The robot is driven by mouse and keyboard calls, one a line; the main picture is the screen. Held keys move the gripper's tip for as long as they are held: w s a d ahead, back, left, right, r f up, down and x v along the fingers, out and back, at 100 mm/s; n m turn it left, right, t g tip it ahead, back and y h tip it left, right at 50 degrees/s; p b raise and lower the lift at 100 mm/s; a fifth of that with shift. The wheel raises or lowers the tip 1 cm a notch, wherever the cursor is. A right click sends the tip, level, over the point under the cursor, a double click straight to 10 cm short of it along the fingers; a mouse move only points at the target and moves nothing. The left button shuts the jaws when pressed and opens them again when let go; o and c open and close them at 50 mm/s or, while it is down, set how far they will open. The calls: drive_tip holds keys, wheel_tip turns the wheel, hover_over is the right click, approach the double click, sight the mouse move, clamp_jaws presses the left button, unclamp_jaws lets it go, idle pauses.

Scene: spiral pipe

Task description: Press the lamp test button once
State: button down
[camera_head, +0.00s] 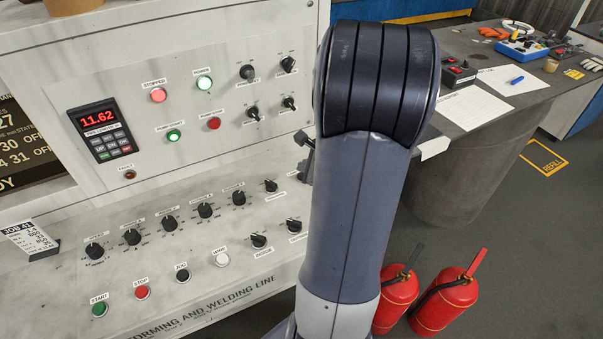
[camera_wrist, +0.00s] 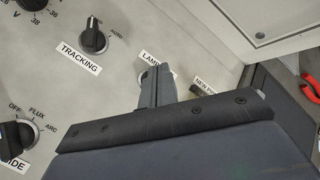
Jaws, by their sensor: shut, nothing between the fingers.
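In the wrist view, my gripper (camera_wrist: 160,72) is shut, with its fingers together and nothing between them. The fingertips are at a white label that begins "LAM" (camera_wrist: 151,58); the rest of its text is hidden behind them. A pale round button edge (camera_wrist: 142,77) shows just left of the fingers under this label. Most of the button is hidden, and I cannot tell whether the fingertips touch it. In the head view my arm covers this part of the panel, and the button is not seen there.
The tracking knob (camera_wrist: 93,40) and the flux/arc knob (camera_wrist: 18,133) lie left of the fingers. A label starting "NEW" (camera_wrist: 205,83) is to their right. In the head view, the white button (camera_head: 222,259) and other knobs line the sloped panel; two fire extinguishers (camera_head: 446,302) stand right.

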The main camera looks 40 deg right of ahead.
wheel_tip(320, 180, up, 5)
drive_tip(key=p, duration=0.4)
idle(1.0)
